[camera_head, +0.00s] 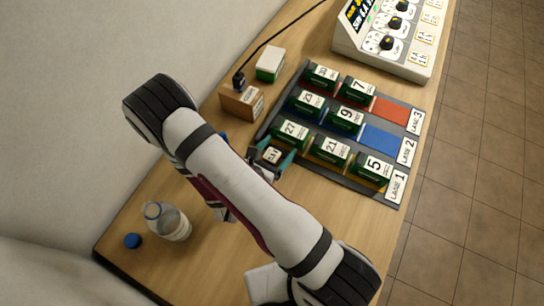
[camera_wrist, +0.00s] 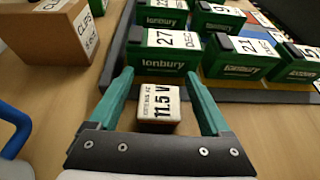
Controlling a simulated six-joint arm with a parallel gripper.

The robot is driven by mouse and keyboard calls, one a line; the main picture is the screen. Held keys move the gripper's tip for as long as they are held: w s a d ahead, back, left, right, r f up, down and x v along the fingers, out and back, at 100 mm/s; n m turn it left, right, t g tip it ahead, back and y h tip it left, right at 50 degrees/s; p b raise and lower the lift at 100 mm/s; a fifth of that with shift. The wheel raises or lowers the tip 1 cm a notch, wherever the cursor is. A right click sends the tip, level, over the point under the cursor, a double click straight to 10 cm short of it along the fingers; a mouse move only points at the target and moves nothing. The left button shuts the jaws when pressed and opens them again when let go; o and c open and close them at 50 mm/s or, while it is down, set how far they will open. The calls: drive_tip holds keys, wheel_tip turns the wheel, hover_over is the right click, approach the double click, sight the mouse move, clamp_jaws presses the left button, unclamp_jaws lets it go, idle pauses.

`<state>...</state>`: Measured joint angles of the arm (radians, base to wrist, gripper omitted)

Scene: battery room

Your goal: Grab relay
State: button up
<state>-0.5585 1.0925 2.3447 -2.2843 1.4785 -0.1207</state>
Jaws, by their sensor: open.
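A small block with a white top printed "11.5 V" (camera_wrist: 158,104) lies on the wooden table; it fits the relay best, though its small print is not readable. My gripper (camera_wrist: 158,76) is open, with one teal finger on each side of the block and a visible gap to both. The block is not held. In the head view the block (camera_head: 272,155) shows between the teal fingers of my gripper (camera_head: 275,153), partly hidden by my arm.
Just beyond the block is a dark lane tray (camera_head: 383,197) with several green numbered batteries; battery 27 (camera_wrist: 172,50) is closest. A cardboard box (camera_head: 240,101) labelled "CLIPS" stands to the left. A bottle (camera_head: 167,222), blue cap (camera_head: 132,241) and charger (camera_head: 385,42) are farther away.

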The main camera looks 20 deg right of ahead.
clamp_jaws()
idle(0.3)
